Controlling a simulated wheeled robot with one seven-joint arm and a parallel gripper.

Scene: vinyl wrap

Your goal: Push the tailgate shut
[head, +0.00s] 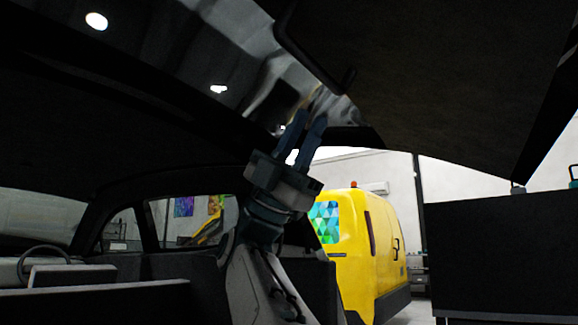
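The raised tailgate (440,75) spans the upper right of the head view as a large dark panel. A dark bar-like loop (315,60) runs along its left side. My gripper (310,117) is at the middle of the view, pointing up toward the tailgate's underside. Its two bluish fingers stand apart with a narrow gap between them, and nothing shows in the gap. The fingertips overlap a glossy, reflecting surface (215,50) in the picture; I cannot tell whether they touch it or the tailgate. The tailgate's latch is not clear.
The dark car interior (120,150) fills the left, with a steering wheel (45,262) and side windows. A yellow van (370,255) stands behind, right of my arm. A dark cabinet or counter (500,250) is at the right. A pale floor strip shows between them.

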